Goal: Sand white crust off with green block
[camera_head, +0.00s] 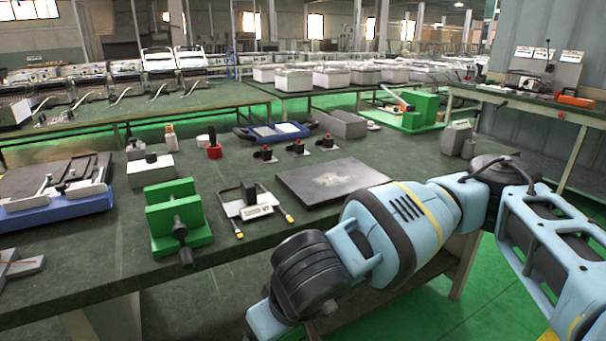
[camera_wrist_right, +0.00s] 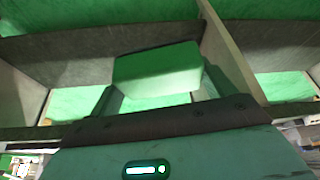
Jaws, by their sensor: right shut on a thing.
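A flat dark grey plate (camera_head: 315,190) lies on the green-topped workbench, with a pale white crust (camera_head: 333,179) in patches near its middle. In the right wrist view, my right gripper (camera_wrist_right: 158,92) is shut on a green block (camera_wrist_right: 158,72), which sits between its two fingers. In the head view, my right arm reaches in from the right and bends down at the bench's front edge; its gripper and the block do not show there. The block is apart from the plate. My left gripper is in neither view.
Left of the plate stand a small white-based fixture (camera_head: 249,203) and a green vise (camera_head: 177,222). Several black-and-red knobs stand behind the plate. A blue-based fixture (camera_head: 55,195) is at far left. Table supports (camera_wrist_right: 228,52) and green floor show around the gripper.

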